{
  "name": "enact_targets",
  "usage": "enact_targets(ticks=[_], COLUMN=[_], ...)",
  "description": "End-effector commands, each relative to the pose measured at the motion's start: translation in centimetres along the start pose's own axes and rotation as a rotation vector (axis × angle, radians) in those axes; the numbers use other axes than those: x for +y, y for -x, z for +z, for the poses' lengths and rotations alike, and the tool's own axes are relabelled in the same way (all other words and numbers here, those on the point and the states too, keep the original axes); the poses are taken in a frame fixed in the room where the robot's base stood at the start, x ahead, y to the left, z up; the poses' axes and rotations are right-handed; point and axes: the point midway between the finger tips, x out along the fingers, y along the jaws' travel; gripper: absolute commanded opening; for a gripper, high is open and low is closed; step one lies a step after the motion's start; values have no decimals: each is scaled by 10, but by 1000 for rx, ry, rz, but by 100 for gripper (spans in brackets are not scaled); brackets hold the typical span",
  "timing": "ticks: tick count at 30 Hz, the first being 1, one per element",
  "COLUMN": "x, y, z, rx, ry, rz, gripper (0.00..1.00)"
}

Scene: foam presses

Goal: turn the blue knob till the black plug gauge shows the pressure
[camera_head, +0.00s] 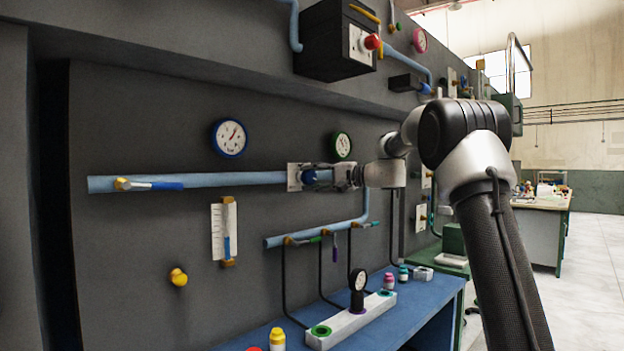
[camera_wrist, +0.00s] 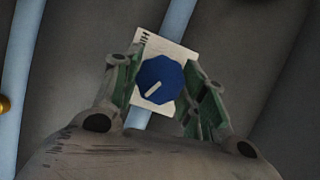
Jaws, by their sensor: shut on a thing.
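The blue knob (camera_wrist: 160,80) has a white pointer line and sits on a white plate (camera_wrist: 150,48) with dark lettering on the pipe. In the head view the blue knob (camera_head: 309,177) shows partly behind my gripper (camera_head: 330,177). In the wrist view my gripper (camera_wrist: 160,88) has its green-lined fingers on either side of the knob, shut on it. The black plug gauge (camera_head: 358,280) stands upright in the white block (camera_head: 345,318) on the blue bench. Its dial is too small to read.
A blue-rimmed gauge (camera_head: 230,138) and a green-rimmed gauge (camera_head: 341,145) are on the wall. A blue-handled valve (camera_head: 150,185) is on the pipe at left. Small jars (camera_head: 403,273) stand on the blue bench (camera_head: 425,300). Open floor lies at right.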

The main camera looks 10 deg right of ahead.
Motion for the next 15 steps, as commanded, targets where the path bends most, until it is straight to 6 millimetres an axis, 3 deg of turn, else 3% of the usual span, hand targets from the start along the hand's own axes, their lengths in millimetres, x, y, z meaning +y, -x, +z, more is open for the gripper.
enact_targets(ticks=[11,12,15], x=[1,1,1], y=[0,0,0], z=[0,0,0], rx=[1,1,1], ry=[-4,-4,-4], rz=[0,1,1], gripper=[18,45,63])
